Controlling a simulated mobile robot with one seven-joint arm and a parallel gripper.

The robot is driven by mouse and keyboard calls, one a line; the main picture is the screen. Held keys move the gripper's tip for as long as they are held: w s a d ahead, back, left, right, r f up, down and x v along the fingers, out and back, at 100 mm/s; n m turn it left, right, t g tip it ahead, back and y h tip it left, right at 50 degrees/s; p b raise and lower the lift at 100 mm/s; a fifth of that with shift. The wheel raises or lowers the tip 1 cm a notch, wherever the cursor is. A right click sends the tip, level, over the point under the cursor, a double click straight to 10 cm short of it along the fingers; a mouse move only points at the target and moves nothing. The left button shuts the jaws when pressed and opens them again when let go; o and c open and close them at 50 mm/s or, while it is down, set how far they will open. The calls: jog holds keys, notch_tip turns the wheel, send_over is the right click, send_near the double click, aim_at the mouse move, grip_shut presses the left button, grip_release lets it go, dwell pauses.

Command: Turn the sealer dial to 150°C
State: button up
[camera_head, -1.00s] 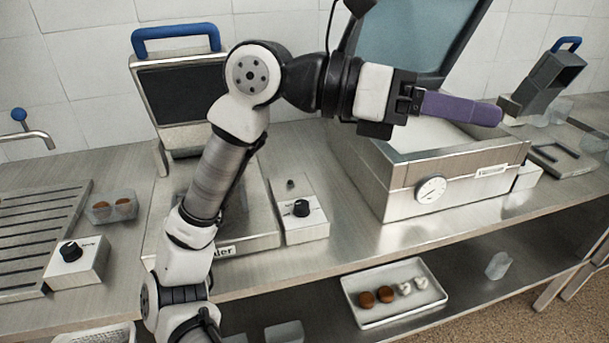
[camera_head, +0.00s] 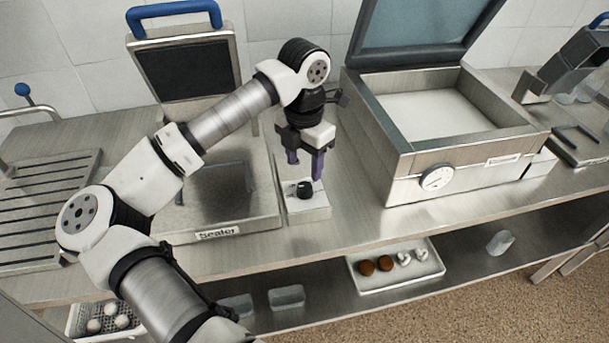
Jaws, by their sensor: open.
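The sealer (camera_head: 185,220) stands at the left with its lid raised, a blue handle on top and a "Sealer" label on its front edge. Its black dial (camera_head: 304,190) sits on a small white control box (camera_head: 312,212) at the sealer's right side. My gripper (camera_head: 305,172) points down just above and behind the dial. Its two purple fingers are open, spread left and right, with nothing between them. The fingers seem apart from the dial. The dial's markings are too small to read.
A large open-lidded steel machine (camera_head: 400,165) with a round gauge (camera_head: 437,178) stands close on the right. A grooved steel rack (camera_head: 45,210) lies at far left. A white tray (camera_head: 395,285) with brown and white pieces is on the shelf below. Bare counter lies in front of the machine.

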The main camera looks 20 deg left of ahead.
aim_at(304, 186)
notch_tip(304, 186, down, 6)
jog(key=shift+f+p, duration=0.15)
jog(key=shift+p, duration=0.55)
jog(key=c, duration=1)
